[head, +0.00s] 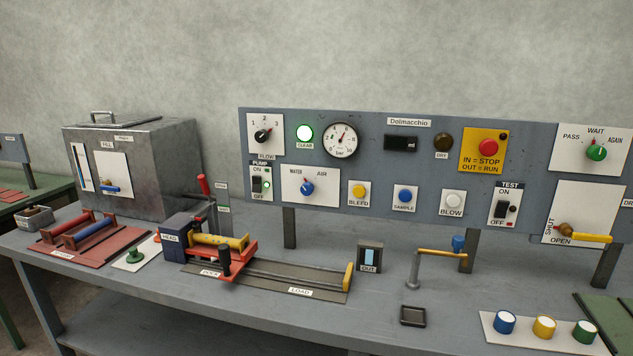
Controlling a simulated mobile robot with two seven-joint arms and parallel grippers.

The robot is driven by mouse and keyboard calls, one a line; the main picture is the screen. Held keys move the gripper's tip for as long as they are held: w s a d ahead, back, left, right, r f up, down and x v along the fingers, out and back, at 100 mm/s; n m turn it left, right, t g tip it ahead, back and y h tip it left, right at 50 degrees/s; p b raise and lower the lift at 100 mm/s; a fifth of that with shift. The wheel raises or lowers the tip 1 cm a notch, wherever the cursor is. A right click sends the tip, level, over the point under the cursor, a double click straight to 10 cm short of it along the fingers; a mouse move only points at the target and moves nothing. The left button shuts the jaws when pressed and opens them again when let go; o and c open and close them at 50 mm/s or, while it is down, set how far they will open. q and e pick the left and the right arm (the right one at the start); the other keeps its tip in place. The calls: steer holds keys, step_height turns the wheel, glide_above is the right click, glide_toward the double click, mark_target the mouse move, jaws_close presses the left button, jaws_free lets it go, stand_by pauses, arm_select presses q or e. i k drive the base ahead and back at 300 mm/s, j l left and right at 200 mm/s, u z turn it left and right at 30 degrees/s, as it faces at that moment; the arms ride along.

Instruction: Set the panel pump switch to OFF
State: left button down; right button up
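The pump switch (257,184) is a small black rocker on a white plate labelled PUMP, with ON above it and OFF below it. It sits at the lower left of the grey panel (375,128). A similar black switch (501,209) labelled TEST, with ON and OFF, is at the right of the panel. Neither of my grippers is in the head view.
A clamp fixture (215,245) is on the bench in front.

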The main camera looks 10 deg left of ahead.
mark_target(256, 182)
steer(key=i+j+z, duration=0.3)
steer(key=j, duration=0.8)
steer(key=i+j+z, duration=0.15)
steer(key=j+z, duration=0.15)
steer(key=j, duration=0.8)
steer(key=j+z, duration=0.3)
steer(key=j, duration=0.85)
